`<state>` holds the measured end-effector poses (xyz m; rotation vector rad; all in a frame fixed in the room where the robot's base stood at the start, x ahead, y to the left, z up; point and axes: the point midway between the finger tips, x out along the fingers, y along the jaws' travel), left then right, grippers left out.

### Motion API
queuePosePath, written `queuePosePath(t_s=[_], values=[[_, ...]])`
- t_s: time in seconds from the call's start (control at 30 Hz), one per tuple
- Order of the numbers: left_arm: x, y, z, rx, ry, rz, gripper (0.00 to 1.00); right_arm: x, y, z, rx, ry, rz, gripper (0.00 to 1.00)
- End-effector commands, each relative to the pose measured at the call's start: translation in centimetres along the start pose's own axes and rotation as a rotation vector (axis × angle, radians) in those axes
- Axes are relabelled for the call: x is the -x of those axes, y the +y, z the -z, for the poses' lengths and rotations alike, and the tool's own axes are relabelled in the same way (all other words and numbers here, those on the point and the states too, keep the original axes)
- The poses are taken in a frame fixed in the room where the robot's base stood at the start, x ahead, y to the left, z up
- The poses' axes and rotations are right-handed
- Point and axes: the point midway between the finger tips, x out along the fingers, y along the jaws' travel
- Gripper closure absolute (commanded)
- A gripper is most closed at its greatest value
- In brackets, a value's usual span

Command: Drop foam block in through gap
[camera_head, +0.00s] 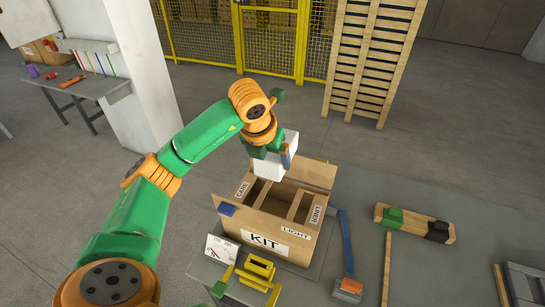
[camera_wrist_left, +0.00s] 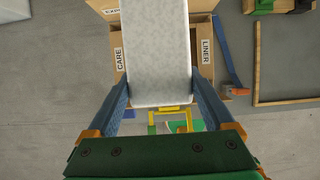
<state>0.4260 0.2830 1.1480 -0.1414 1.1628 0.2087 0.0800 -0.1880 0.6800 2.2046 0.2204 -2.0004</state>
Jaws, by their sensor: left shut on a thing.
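A pale grey-white foam block (camera_head: 270,165) is held above the cardboard box by my left gripper (camera_head: 272,153). In the left wrist view the foam block (camera_wrist_left: 156,50) lies between the two blue fingers of the left gripper (camera_wrist_left: 158,100) and covers much of the box. The cardboard box (camera_head: 243,219), marked KIT, LIGHT, CARE and LINER, stands on a grey table with its flaps open. Dark gaps show between the inner cardboard parts at its top. The block hides part of the opening. My right gripper is not in view.
A yellow fixture (camera_head: 260,268) and a white dial card (camera_head: 221,249) are in front of the box. A blue strap (camera_head: 346,240) with an orange end lies right of it. A wooden block with green and black pieces (camera_head: 414,223) lies farther right.

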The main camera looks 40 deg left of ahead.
Motion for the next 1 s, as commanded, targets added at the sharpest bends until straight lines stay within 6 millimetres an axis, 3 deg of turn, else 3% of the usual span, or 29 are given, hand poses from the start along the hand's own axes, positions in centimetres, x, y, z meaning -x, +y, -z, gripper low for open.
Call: queuePosePath(t_s=[0.27,1.0], values=[[-1.6,0.0,0.7,-0.001,-0.016,0.002,0.66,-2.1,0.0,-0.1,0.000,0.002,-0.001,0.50],[-11.2,0.0,4.7,-0.001,-0.016,0.002,0.66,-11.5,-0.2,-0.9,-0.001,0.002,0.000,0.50]])
